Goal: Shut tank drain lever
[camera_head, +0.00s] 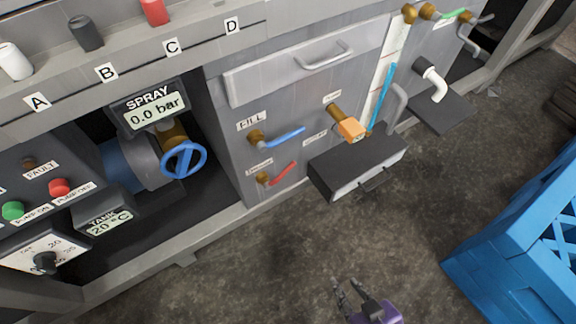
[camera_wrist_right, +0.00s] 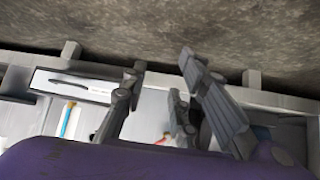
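A red lever (camera_head: 282,174) sits on a brass valve low on the grey machine front, its handle slanting up to the right. The small label (camera_head: 259,167) above it is too small to read surely. A blue lever (camera_head: 284,137) is above it, beside the FILL label (camera_head: 251,121). My right gripper (camera_head: 346,284) is at the bottom of the head view, over the floor, well apart from both levers. In the right wrist view its fingers (camera_wrist_right: 160,105) are spread with nothing between them, and a small red piece (camera_wrist_right: 163,138) shows behind. My left gripper is out of view.
A dark drawer-like box (camera_head: 352,165) juts out right of the levers, below an orange-tipped spout (camera_head: 351,129). A blue handwheel (camera_head: 184,160) is to the left. A blue crate (camera_head: 500,235) stands on the right. The floor (camera_head: 260,265) between is clear.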

